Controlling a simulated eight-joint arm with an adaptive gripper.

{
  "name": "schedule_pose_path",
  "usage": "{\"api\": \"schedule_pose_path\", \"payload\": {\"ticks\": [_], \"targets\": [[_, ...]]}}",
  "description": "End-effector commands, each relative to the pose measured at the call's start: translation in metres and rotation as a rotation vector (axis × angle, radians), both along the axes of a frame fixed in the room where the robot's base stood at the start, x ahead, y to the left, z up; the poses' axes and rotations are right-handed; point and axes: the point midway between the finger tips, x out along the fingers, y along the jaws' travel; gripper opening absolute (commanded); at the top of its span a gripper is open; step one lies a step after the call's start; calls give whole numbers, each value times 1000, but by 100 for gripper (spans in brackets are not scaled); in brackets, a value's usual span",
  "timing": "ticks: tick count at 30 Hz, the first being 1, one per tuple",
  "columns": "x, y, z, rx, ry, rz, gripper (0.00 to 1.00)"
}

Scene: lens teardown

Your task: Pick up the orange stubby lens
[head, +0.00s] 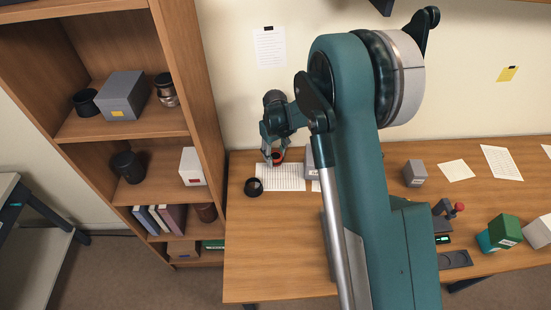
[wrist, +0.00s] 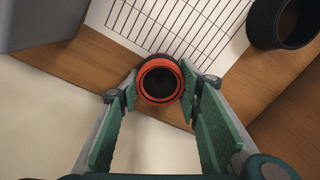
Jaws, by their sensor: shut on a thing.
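The orange stubby lens (wrist: 160,81) is short and round, with an orange-red rim and a dark inside, and its open end faces the wrist camera. In the head view the lens (head: 278,157) shows as a small red and black spot between my fingers. My gripper (head: 271,156) is shut on it, with one green-padded finger on each side, as the wrist view also shows for my gripper (wrist: 158,92). The lens is over or at the edge of a gridded sheet (head: 285,181); I cannot tell whether it touches the table.
A black lens or ring (head: 254,187) stands close by, beside the sheet. A grey box (wrist: 38,22) is near on the other side. The wooden shelf (head: 205,90) rises at the left and the wall is behind. The table's front left (head: 270,260) is clear.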

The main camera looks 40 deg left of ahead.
Motion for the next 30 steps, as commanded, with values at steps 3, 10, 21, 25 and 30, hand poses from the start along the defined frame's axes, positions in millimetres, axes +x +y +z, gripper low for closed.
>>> {"api": "schedule_pose_path", "payload": {"ticks": [3,10,21,25,30], "targets": [[0,0,1,0,0,0,21],[0,0,11,0,0,0,21],[0,0,59,0,0,0,21],[0,0,77,0,0,0,21],[0,0,94,0,0,0,21]]}}
